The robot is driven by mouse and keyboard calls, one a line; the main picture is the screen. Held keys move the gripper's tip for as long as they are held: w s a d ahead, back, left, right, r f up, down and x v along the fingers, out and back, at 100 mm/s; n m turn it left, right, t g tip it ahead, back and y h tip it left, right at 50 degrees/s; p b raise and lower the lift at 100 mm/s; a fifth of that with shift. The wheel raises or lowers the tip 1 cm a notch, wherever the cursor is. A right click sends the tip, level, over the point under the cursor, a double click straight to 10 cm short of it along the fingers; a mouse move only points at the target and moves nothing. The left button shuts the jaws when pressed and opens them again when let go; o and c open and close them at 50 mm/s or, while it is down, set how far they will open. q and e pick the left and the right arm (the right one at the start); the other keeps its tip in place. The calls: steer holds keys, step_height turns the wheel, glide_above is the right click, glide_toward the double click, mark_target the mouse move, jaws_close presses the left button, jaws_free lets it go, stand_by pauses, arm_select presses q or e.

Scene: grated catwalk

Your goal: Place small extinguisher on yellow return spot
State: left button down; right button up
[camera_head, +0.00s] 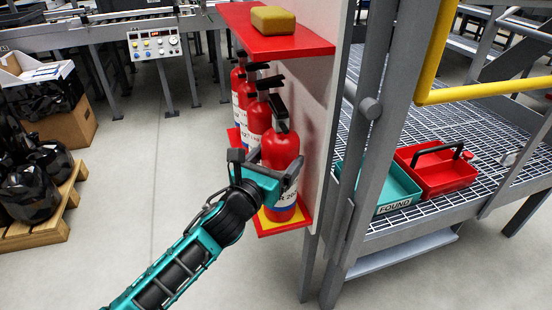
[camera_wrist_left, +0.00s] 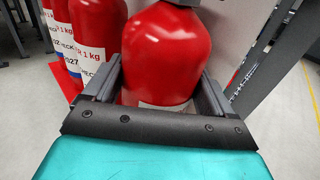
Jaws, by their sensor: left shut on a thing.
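The small red extinguisher (camera_head: 280,150) stands upright at the near end of the lower red shelf in the head view. My left gripper (camera_head: 277,172) is shut around its body, one finger on each side. In the left wrist view the extinguisher (camera_wrist_left: 166,55) fills the middle between the two fingers (camera_wrist_left: 160,95). A yellow spot (camera_head: 268,222) shows at the shelf's near end, under the extinguisher. The extinguisher's base is close to or on it; I cannot tell whether it touches. My right gripper is not in view.
More red extinguishers (camera_head: 257,117) stand in a row just behind. An upper red shelf (camera_head: 275,40) with a yellow block (camera_head: 273,19) overhangs them. A white panel (camera_head: 320,100) and grey post (camera_head: 385,130) stand to the right.

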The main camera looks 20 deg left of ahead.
arm_select(q)
jaws_free()
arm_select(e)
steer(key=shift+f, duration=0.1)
arm_select(q)
steer(key=shift+s, duration=0.25)
steer(key=s+a+p, duration=0.1)
steer(key=s+a, duration=0.1)
steer(key=s, duration=0.9)
steer(key=s+d+f+n+g, duration=0.1)
steer(key=s+f+n+g, duration=0.2)
steer(key=n, duration=1.4)
steer(key=s+d+f+n+g, duration=0.2)
steer(key=s+f+n, duration=0.5)
steer(key=f+n, duration=0.5)
steer(key=n+g, duration=0.1)
steer(key=n, duration=0.5)
steer(key=shift+s+f+g, duration=0.2)
steer(key=shift+g, duration=0.2)
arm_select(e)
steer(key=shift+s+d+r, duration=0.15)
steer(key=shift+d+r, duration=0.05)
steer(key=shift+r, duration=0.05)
